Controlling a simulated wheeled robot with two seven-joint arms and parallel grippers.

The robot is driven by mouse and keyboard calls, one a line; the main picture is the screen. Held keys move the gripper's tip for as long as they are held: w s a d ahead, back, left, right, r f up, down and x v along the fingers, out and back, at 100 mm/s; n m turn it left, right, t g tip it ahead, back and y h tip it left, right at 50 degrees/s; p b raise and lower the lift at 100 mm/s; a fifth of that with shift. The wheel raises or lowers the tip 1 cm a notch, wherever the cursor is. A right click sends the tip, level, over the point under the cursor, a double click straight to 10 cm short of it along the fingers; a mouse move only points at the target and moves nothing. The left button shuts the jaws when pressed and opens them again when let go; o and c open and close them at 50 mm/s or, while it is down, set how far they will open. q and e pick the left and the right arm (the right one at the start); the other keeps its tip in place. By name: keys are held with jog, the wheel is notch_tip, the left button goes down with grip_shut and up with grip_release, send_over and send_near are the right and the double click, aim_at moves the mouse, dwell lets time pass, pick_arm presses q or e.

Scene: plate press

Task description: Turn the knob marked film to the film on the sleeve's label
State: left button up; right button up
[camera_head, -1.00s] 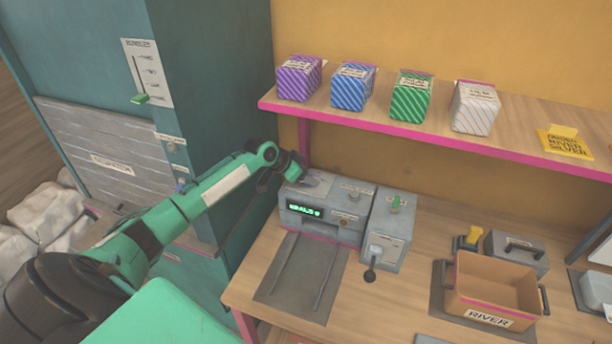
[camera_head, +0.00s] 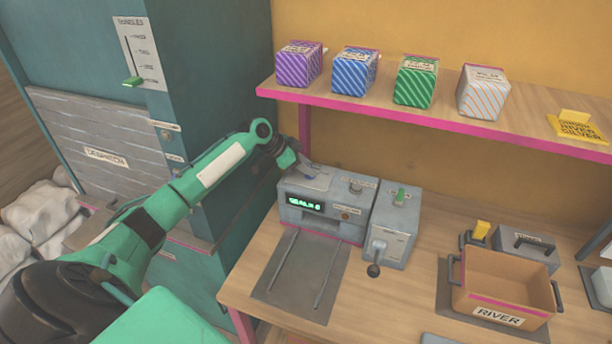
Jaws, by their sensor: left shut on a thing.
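The grey machine (camera_head: 322,224) stands on the bench with a lit green display (camera_head: 305,203) on its front. My left gripper (camera_head: 304,167) is at the back left of its top, shut on what seems to be the film knob; my fingers hide it. A pale plate (camera_head: 319,180) lies just beside the fingers, its marks too small to read. A small round knob (camera_head: 357,186) and a green-topped control (camera_head: 400,194) are further right. A yellow label card (camera_head: 577,129) on the shelf ends in "RIVER SILVER"; I cannot tell whether it is the sleeve's. My right gripper is out of view.
Purple (camera_head: 298,66), blue (camera_head: 354,74), green (camera_head: 415,82) and silver (camera_head: 482,94) striped packs stand on the shelf (camera_head: 390,110) above. A brown bin (camera_head: 500,280) marked RIVER is at right. A dark mat with rails (camera_head: 300,275) lies before the machine. A teal cabinet (camera_head: 215,70) is at left.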

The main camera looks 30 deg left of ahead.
pick_arm(q)
jog(key=m+b, duration=0.1)
jog(key=m+g+h+b, duration=0.1)
jog(key=m+g+b, duration=0.1)
jog(key=b, duration=0.1)
jog(key=shift+w+a+f+h, duration=0.15)
jog(key=shift+w+f+h, duration=0.05)
jog(key=shift+w+h, duration=0.1)
jog(key=shift+r+m+g+h+b, duration=0.15)
jog(key=shift+m+g+h+b, duration=0.35)
jog(key=shift+m+g+b, duration=1.05)
jog(key=shift+m+t, duration=0.25)
jog(key=shift+m, duration=0.1)
jog(key=o, duration=1)
